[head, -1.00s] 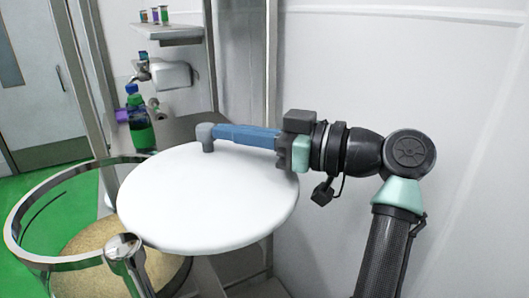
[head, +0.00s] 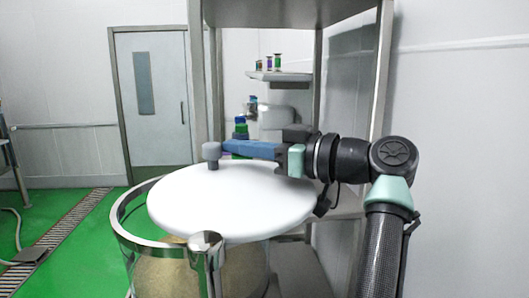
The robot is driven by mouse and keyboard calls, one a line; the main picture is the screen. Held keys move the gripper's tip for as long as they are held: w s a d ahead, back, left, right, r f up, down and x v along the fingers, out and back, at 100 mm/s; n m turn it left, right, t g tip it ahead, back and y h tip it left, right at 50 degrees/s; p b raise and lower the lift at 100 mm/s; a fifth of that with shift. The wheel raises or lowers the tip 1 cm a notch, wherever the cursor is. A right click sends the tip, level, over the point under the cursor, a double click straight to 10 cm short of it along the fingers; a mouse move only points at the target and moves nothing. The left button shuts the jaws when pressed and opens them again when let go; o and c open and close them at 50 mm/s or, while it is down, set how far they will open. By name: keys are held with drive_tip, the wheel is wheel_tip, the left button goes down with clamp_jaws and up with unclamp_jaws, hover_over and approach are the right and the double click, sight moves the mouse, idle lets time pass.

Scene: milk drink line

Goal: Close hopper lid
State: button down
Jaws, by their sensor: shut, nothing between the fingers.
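The hopper lid (head: 230,205) is a white disc with a grey knob (head: 211,151) on top. It lies over the right part of the hopper (head: 128,238), a clear round vessel with a metal rim and grainy tan contents (head: 195,271). The left part of the opening is uncovered, and the lid overhangs to the right. My gripper (head: 224,148) is at the knob, its blue fingers pointing left and shut with nothing between them. The fingertips are beside the knob's right side; I cannot tell whether they touch it.
A metal frame (head: 200,70) stands behind the hopper, with a shelf (head: 280,76) holding small coloured vials. A bottle (head: 241,128) shows behind my gripper. A white wall is close on the right. Green floor (head: 60,220) is open on the left, with a drain grate (head: 58,238).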

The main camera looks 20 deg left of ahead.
sight(214, 144)
drive_tip(key=a+g, duration=0.1)
drive_tip(key=s+a+n+g, duration=0.1)
drive_tip(key=a, duration=0.1)
drive_tip(key=shift+s+a+r+n+g, duration=0.1)
drive_tip(key=shift+s+a+n+g, duration=0.25)
drive_tip(key=shift+a+n+g, duration=0.05)
drive_tip(key=shift+s+a+n+g+p, duration=0.5)
drive_tip(key=shift+a+n+g, duration=0.1)
drive_tip(key=shift+a+g, duration=0.25)
